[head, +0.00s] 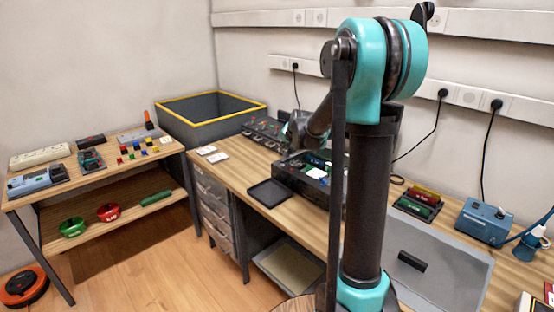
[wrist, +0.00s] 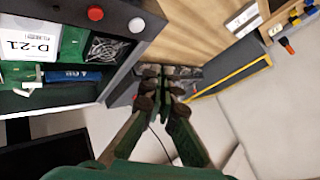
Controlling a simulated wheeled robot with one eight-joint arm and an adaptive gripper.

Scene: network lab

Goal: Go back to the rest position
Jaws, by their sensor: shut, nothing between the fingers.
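My arm rises in the middle of the head view, with its forearm bent down toward the back of the workbench (head: 235,170). My gripper (head: 294,130) is partly hidden there, above the bench beside the open dark equipment box (head: 290,180). In the wrist view my gripper (wrist: 163,88) has its green fingers together, with nothing held between them. The equipment box (wrist: 125,62) lies to its left there, with a red button, a fan and a white D-21 label.
A dark bin with a yellow rim (head: 210,97) stands at the back corner. A flat black tray (head: 269,193) lies before the equipment box. A row of dark controls (head: 262,131) is near my gripper. A side table (head: 120,160) holds tools and blocks. Wall cables hang at right.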

